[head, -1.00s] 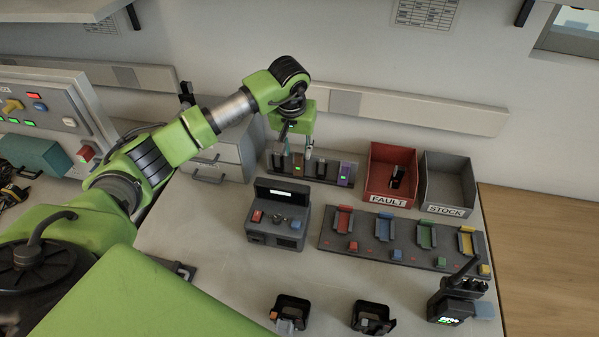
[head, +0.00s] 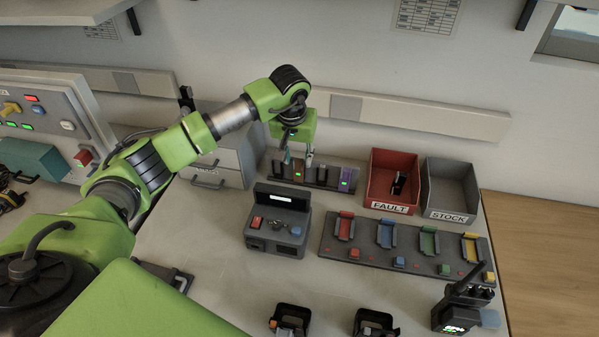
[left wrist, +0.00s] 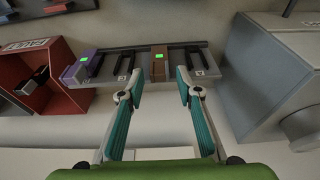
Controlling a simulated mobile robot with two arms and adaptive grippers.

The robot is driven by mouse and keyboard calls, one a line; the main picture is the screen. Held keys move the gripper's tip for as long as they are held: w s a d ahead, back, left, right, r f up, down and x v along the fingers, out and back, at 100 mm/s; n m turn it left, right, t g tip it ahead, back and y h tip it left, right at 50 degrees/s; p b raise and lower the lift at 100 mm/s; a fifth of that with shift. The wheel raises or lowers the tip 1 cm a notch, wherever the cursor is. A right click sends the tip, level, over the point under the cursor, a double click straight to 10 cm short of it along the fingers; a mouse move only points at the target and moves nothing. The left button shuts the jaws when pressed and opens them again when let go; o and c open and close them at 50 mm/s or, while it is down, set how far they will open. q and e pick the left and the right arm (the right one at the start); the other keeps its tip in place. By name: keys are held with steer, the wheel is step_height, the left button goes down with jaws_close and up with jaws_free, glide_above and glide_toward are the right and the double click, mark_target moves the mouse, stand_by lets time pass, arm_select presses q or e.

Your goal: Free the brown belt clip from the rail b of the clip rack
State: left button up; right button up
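The brown belt clip (left wrist: 158,66) sits upright on the dark clip rack (left wrist: 107,69), near its middle in the left wrist view, with a green light on it. The brown clip also shows in the head view (head: 298,170), partly behind my fingers. My left gripper (left wrist: 154,86) is open. Its two teal fingers stand apart, one to each side of the clip in the left wrist view, with the clip beyond the tips. I cannot tell whether they touch it. In the head view the left gripper (head: 297,157) is above the rack. My right gripper is out of view.
A purple clip (left wrist: 78,68) with a green light stands on the same rack. Dark prongs stand between the clips. The red FAULT bin (head: 391,208) and grey STOCK bin (head: 449,214) stand right of the rack. A grey drawer cabinet (head: 216,181) is close on its left.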

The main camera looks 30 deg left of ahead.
arm_select(q)
jaws_close()
steer(key=shift+r, duration=0.1)
step_height(320, 180, up, 7)
steer(key=p, duration=0.3)
steer(key=shift+f+p, duration=0.2)
steer(key=shift+p, duration=0.1)
stand_by(1.0)
